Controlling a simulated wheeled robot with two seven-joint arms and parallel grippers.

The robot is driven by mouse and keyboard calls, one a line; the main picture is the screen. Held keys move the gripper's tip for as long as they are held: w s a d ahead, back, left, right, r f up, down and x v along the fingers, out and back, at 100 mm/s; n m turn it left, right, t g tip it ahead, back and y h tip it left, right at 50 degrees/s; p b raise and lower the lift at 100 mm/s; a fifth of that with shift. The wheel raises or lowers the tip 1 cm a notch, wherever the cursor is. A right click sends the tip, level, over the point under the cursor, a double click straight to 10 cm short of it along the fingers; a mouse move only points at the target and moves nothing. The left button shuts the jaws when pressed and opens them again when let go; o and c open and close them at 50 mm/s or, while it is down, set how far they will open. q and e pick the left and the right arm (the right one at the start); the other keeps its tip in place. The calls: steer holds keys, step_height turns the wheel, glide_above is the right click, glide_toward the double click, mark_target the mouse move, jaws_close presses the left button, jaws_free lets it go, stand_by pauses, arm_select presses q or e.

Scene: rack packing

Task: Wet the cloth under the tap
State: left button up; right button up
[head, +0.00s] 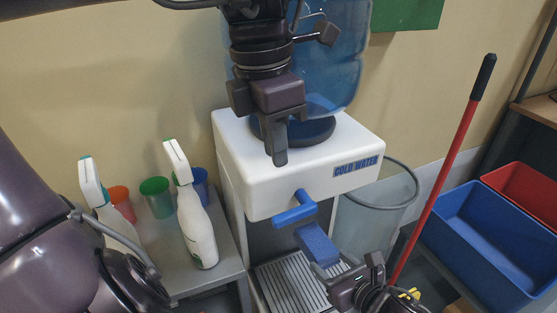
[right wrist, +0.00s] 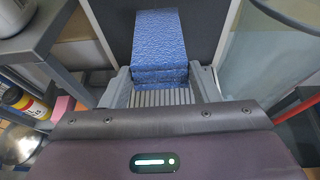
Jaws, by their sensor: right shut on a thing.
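The white water dispenser (head: 228,150), marked COLD WATER, has a blue tap (head: 294,213) on its front. The cloth (head: 318,244) is a blue folded block, held tilted below and slightly right of the tap, above the ridged drip tray (head: 290,285). No water stream is visible. My right gripper (head: 345,278) is shut on the cloth's near end; the textured cloth also shows in the right wrist view (right wrist: 160,40). My left gripper (head: 279,152) points down in front of the dispenser's top and bottle, above the tap. Its finger gap is not clear.
Two white spray bottles (head: 198,225) and several coloured cups (head: 156,196) stand on a grey table at the left. A red pole (head: 445,175) leans at the right, beside a blue bin (head: 485,240) and a red bin (head: 525,190).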

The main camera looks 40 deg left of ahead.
arm_select(q)
step_height(320, 180, up, 2)
steer(key=shift+s+r, duration=0.1)
steer(key=shift+s, duration=0.05)
jaws_close()
glide_toward(283, 215)
steer(key=f, duration=0.4)
steer(key=w+f, duration=0.1)
steer(key=f, duration=0.1)
steer(key=shift+d+f, duration=0.2)
steer(key=shift+f, duration=0.2)
steer(key=shift+s+f, duration=0.1)
steer(key=shift+f, duration=0.6)
steer(key=shift+r, duration=0.2)
